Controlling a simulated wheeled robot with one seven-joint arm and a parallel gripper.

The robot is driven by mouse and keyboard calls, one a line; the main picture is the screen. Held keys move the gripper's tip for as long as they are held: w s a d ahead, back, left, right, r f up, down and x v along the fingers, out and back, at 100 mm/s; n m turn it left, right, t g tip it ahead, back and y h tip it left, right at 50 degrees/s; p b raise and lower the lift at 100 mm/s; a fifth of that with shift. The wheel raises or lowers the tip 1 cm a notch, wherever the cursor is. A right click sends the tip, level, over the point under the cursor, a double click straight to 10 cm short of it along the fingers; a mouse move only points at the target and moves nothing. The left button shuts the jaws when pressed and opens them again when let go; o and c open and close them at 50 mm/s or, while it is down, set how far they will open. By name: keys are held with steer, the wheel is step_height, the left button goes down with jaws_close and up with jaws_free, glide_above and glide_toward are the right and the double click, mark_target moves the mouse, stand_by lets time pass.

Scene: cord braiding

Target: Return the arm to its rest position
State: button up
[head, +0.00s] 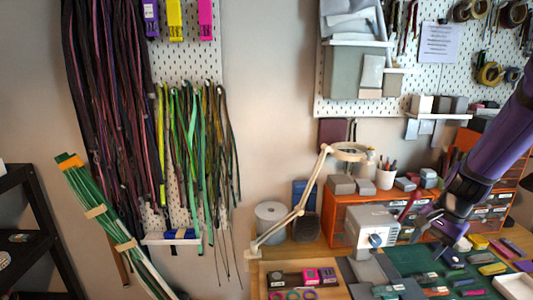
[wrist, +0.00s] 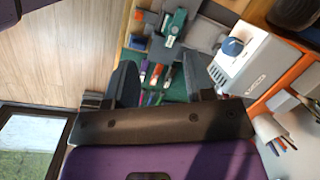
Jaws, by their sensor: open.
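My arm, purple with a dark wrist, comes in from the right in the head view. My gripper (head: 432,240) hangs over the workbench, in front of the orange drawer unit and right of the white machine. In the wrist view the two dark fingers of my gripper (wrist: 166,88) stand wide apart. Nothing is held between them; the green mat (wrist: 175,88) with small coloured items shows beyond the gap. I cannot tell the exact height of the fingertips above the mat.
The white boxy machine (head: 371,229) with a blue knob stands left of my gripper. The orange drawer unit (head: 342,214) is behind. A magnifier lamp (head: 305,196) rises at the bench's left. A wooden tray (head: 333,292) holds pink items. Cords (head: 115,130) hang on the left wall.

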steer(key=s+a+r+n+t+h, duration=0.1)
steer(key=s+a+r+n, duration=0.2)
steer(key=r, duration=0.4)
steer(key=s+a+r+n+t, duration=0.1)
steer(key=s+a+r+n, duration=0.15)
steer(key=r, duration=0.45)
steer(key=s+a+r+n+t, duration=0.1)
steer(key=s+a+r+n, duration=0.1)
steer(key=s+r, duration=0.2)
steer(key=s+a+r+n+t+h, duration=0.1)
steer(key=s+a+r+n, duration=0.1)
steer(key=s, duration=0.7)
step_height(320, 180, up, 2)
steer(key=shift+s+r+n+h, duration=0.15)
steer(key=shift+n+h, duration=0.15)
steer(key=shift+n, duration=0.45)
